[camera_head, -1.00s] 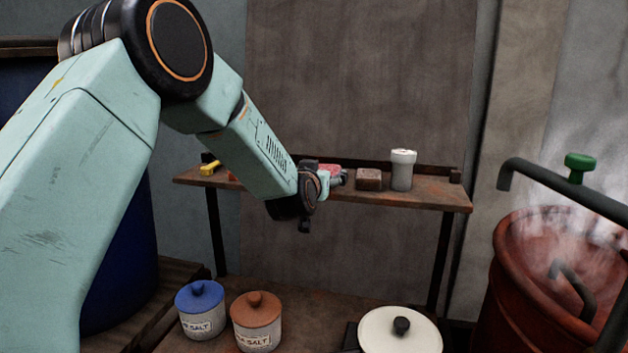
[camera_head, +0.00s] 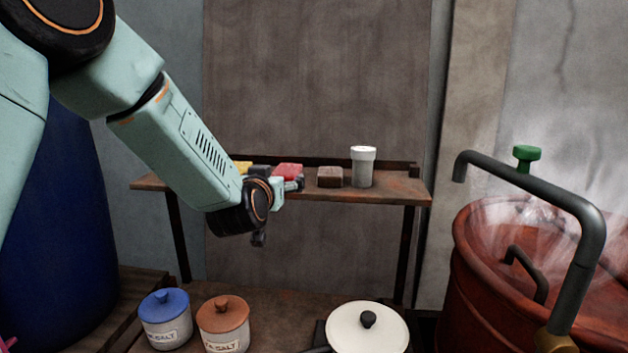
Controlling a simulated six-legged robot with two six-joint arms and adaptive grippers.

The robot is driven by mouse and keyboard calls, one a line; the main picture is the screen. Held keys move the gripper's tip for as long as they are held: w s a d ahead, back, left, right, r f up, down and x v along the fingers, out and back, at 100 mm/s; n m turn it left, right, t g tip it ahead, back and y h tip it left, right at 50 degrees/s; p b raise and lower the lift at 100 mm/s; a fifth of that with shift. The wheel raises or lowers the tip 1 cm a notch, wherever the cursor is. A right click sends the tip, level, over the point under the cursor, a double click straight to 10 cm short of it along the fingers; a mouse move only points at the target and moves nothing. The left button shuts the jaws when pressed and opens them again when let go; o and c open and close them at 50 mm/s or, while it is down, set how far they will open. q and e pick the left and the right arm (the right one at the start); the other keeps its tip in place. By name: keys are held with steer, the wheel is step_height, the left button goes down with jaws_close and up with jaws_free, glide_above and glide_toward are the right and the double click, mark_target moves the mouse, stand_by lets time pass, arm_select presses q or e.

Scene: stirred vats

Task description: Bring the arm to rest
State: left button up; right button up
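My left arm comes in from the left, its pale green links bent at a black joint. Its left gripper (camera_head: 291,185) is small in view, in front of the wooden shelf (camera_head: 395,190). I cannot tell whether its fingers are open or shut, and no held thing can be made out. A red block (camera_head: 288,170) shows just behind the gripper, partly hidden by it. My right gripper is not in view.
A brown block (camera_head: 330,177) and a white-lidded jar (camera_head: 363,167) stand on the shelf. Below are a blue-lidded salt jar (camera_head: 165,318), an orange-lidded one (camera_head: 223,322) and a white-lidded pot (camera_head: 367,328). A steaming red vat (camera_head: 490,285) with a dark pipe (camera_head: 540,193) stands right.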

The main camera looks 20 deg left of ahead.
mark_target(287, 170)
arm_select(q)
steer(key=x, duration=1.2)
steer(key=shift+w, duration=0.1)
steer(key=shift+r, duration=1.25)
steer(key=shift+f, duration=0.1)
